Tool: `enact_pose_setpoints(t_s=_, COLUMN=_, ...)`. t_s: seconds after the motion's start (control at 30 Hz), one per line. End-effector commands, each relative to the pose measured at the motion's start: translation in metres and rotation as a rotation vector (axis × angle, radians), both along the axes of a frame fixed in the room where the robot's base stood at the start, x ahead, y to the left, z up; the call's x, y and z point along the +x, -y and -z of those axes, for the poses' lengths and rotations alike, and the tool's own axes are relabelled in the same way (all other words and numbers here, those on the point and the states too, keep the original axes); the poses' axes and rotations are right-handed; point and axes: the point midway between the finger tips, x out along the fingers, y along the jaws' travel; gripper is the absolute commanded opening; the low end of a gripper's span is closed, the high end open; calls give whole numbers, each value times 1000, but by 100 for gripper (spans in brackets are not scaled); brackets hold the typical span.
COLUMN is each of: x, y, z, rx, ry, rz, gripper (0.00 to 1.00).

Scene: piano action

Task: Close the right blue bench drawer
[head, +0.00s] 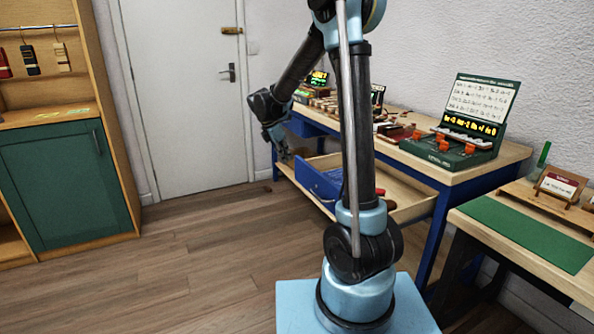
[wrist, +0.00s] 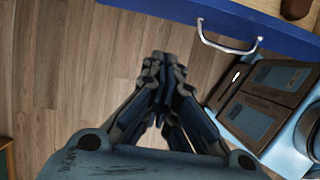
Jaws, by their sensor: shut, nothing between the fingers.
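A blue bench drawer (head: 317,184) shows under the bench top in the head view, and my arm hides part of it. It appears pulled out, but how far I cannot tell. In the wrist view a blue drawer front (wrist: 180,10) with a silver bar handle (wrist: 228,47) crosses the top right. My gripper (head: 284,157) is beside the drawer's left end in the head view. In the wrist view my gripper (wrist: 163,62) is shut and empty, with its tips below and left of the handle, apart from it.
The wooden bench top (head: 425,172) carries a green display device (head: 466,125) and other small items. A side table with a green mat (head: 525,232) stands at the right. A green-doored cabinet (head: 66,186) stands at the left. The wooden floor (head: 200,250) between is clear.

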Motion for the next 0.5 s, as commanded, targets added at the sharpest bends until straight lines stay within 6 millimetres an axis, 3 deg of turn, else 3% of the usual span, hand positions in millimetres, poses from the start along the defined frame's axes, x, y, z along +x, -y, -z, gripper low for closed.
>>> enact_pose_setpoints(t_s=0.17, x=3, y=7, z=18, rx=0, ry=1, rz=2, gripper=0)
enact_pose_setpoints(t_s=0.5, x=11, y=28, z=73, rx=0, ry=1, rz=3, gripper=0)
